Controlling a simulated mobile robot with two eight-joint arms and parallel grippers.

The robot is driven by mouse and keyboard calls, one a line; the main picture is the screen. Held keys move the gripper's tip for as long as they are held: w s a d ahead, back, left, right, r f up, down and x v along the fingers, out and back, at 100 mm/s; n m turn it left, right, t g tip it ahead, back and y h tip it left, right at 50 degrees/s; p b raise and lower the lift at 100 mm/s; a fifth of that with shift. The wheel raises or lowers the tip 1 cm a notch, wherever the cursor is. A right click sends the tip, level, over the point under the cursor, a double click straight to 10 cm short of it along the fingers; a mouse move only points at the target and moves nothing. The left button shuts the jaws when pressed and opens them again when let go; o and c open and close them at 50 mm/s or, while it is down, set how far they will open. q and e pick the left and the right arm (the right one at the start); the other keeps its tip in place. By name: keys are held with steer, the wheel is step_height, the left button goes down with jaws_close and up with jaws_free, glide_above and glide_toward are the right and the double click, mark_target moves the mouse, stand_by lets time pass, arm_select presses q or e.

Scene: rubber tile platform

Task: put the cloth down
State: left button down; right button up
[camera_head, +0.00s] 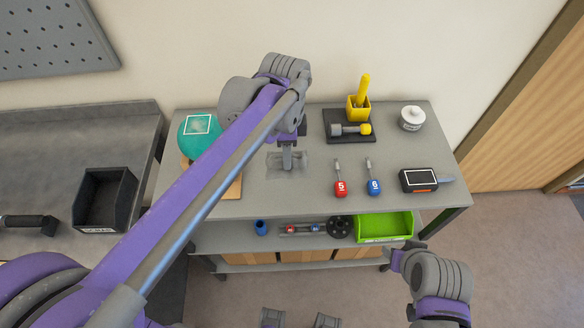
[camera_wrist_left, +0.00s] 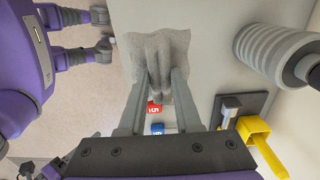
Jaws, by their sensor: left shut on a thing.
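A small grey, thin cloth (camera_head: 299,166) is at the middle of the grey bench top (camera_head: 240,207), below my left gripper (camera_head: 287,152). My left gripper points down and is shut on the cloth. In the left wrist view the cloth (camera_wrist_left: 139,50) is pinched into a raised fold between the two fingers (camera_wrist_left: 158,78), with its edges spread out around them. It is at or just over the bench top; I cannot tell whether it rests fully. My right gripper (camera_head: 408,252) is low at the right, beside the bench's front edge, empty as far as I see; its jaws are unclear.
A teal round object (camera_head: 187,147) on a board is left of the cloth. Red (camera_head: 341,188) and blue (camera_head: 374,187) numbered tools and a black meter (camera_head: 418,180) lie to the right. A yellow holder (camera_head: 358,110) and a white jar (camera_head: 412,118) stand behind. A green bin (camera_head: 384,227) is below.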

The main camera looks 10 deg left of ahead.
arm_select(q)
steer(key=f, duration=0.5)
steer(key=shift+s+f, duration=0.1)
steer(key=shift+s, duration=0.15)
steer(key=shift+w+f+b, duration=0.1)
steer(key=shift+f+b, duration=0.25)
steer(key=shift+f, duration=1.9)
steer(key=shift+f, duration=0.15)
steer(key=c, duration=0.6)
jaws_free()
